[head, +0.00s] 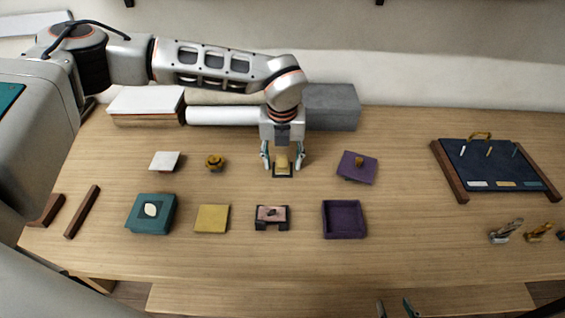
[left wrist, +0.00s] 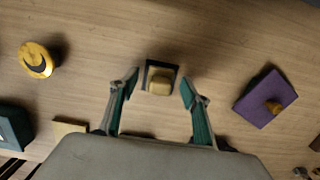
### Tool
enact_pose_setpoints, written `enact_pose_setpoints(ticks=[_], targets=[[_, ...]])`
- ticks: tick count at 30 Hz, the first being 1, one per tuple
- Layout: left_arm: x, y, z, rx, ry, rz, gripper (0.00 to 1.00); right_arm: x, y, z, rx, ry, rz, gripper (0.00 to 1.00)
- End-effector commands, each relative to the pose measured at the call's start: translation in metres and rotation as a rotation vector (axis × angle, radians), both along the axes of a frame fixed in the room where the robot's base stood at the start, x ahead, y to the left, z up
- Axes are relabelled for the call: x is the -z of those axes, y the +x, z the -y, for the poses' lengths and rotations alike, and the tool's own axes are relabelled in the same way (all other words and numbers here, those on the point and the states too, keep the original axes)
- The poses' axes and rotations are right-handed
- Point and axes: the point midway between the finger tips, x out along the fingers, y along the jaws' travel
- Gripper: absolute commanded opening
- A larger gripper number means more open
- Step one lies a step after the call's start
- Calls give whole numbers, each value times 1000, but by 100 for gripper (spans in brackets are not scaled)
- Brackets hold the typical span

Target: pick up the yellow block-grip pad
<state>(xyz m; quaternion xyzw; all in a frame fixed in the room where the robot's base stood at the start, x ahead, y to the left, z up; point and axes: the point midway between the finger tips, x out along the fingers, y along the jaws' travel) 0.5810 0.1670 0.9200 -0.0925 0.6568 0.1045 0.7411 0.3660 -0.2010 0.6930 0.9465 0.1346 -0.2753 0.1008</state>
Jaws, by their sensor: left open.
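The yellow block-grip pad (head: 282,164) stands at the back middle of the table, a yellow block on a dark square base. It also shows in the left wrist view (left wrist: 160,86). My left gripper (head: 283,161) points down over it, open and empty. In the left wrist view its fingers (left wrist: 160,78) are spread to either side of the block, with a gap on each side. I cannot tell how high the fingertips are above the table. My right gripper (head: 396,307) shows only its fingertips at the bottom edge, apart with nothing between them.
A round yellow knob piece (head: 215,162) is left and a purple pad with a knob (head: 357,167) right. In front are a teal box (head: 152,228), a yellow square (head: 212,219), a dark-framed block (head: 271,226) and a purple tray (head: 344,234). White and grey blocks (head: 331,105) line the back.

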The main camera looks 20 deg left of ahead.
Motion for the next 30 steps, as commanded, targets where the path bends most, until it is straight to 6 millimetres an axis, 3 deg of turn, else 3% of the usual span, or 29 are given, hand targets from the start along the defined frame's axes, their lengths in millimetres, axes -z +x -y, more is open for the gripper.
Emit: enact_pose_setpoints(ticks=[5, 9, 10, 23, 30], targets=[[0, 0, 0, 0, 0, 0, 47, 1, 0, 0, 0, 0, -1, 40], [0, 0, 0, 0, 0, 0, 11, 3, -1, 1, 1, -2, -5, 40], [0, 0, 0, 0, 0, 0, 9, 3, -1, 1, 1, -2, -6, 40], [-4, 0, 0, 0, -1, 1, 9, 7, -3, 1, 0, -3, -11, 40], [-32, 1, 0, 1, 0, 3, 9, 8, -2, 1, 0, -2, -8, 40]])
